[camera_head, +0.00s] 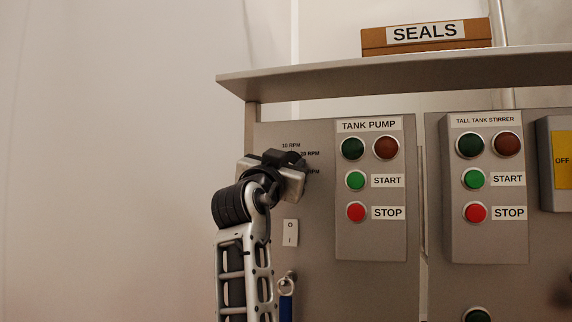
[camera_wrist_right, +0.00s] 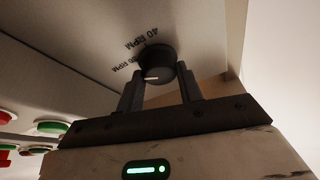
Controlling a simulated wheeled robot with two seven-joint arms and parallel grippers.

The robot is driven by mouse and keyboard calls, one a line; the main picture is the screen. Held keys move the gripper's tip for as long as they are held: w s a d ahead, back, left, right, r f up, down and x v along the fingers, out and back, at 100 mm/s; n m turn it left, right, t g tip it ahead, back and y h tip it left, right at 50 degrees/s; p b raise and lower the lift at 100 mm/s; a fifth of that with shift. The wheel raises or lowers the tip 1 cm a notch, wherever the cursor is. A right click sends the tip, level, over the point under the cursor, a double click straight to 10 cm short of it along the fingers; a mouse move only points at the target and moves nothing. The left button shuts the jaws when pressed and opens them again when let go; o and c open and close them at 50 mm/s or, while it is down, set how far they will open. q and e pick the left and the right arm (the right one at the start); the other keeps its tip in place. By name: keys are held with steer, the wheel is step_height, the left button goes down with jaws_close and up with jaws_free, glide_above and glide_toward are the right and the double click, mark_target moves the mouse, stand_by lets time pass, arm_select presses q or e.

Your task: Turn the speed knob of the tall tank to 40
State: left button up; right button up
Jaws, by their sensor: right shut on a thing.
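The speed knob (camera_wrist_right: 156,62) is a round black dial with a white mark, seen in the right wrist view. The printed marks beside it read 40 RPM (camera_wrist_right: 141,39) and another RPM value partly covered by the knob. The knob's white mark faces the gripper side, away from the 40 RPM print. My right gripper (camera_wrist_right: 160,84) is shut on the knob, one finger on each side. In the head view my right gripper (camera_head: 287,160) covers the knob against the grey panel (camera_head: 318,225), with RPM labels around it. My left gripper is not in view.
A tank pump box (camera_head: 371,240) with lamps and buttons stands right of the gripper, and a tall tank stirrer box (camera_head: 487,242) beyond it. A white rocker switch (camera_head: 290,232) and a hanging blue-tagged key (camera_head: 286,300) are below. A shelf (camera_head: 400,75) overhangs the panel.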

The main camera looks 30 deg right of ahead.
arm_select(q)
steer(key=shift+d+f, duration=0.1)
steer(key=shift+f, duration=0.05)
arm_select(e)
steer(key=shift+m, duration=0.4)
steer(key=m+g, duration=0.1)
steer(key=m, duration=0.2)
steer(key=m+g+h+b, duration=0.1)
steer(key=m+g, duration=0.1)
steer(key=m, duration=0.1)
steer(key=shift+a, duration=0.1)
steer(key=m+g, duration=0.2)
steer(key=m, duration=0.1)
steer(key=shift+w+r+m+p, duration=0.1)
steer(key=shift+m+p, duration=0.2)
steer(key=shift+m, duration=0.1)
arm_select(q)
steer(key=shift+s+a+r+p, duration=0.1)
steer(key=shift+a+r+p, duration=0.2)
steer(key=shift+p, duration=0.25)
arm_select(e)
steer(key=shift+m+g, duration=0.8)
steer(key=shift+m, duration=1.5)
steer(key=shift+y, duration=0.3)
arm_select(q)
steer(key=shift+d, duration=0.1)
